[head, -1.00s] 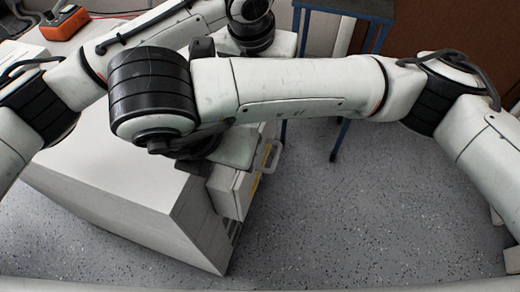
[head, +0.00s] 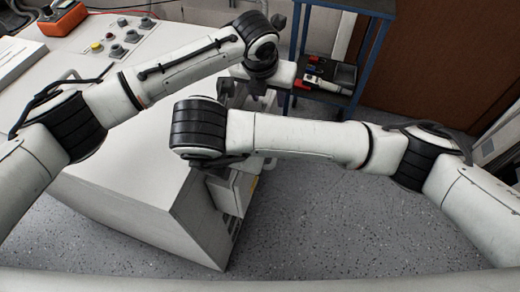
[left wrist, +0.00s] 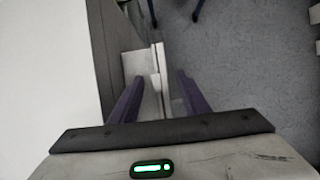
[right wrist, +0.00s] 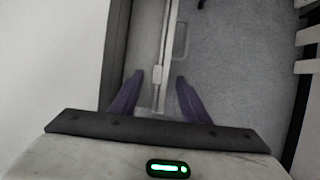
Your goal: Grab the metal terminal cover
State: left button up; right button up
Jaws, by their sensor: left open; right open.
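A pale metal piece, which looks like the terminal cover, stands at the side of the grey cabinet (head: 135,190). In the left wrist view its narrow upper edge (left wrist: 158,68) lies between the fingers of my left gripper (left wrist: 160,97). In the right wrist view a pale metal edge (right wrist: 168,50) with a loop handle (right wrist: 181,40) runs up from between the fingers of my right gripper (right wrist: 160,95). Both grippers are open, and I cannot tell whether the fingers touch the metal. In the head view my arms hide most of the cover.
A control panel with several knobs (head: 117,50) and an orange device (head: 62,18) are at the upper left. A blue-framed cart (head: 375,50) with a dark tool tray (head: 330,77) stands behind. Speckled floor (head: 340,225) is free at the right.

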pick_arm(q)
grip_shut()
pick_arm(e)
grip_shut()
pick_arm(q)
jog(key=shift+r, duration=0.15)
pick_arm(e)
jog(key=shift+r, duration=0.15)
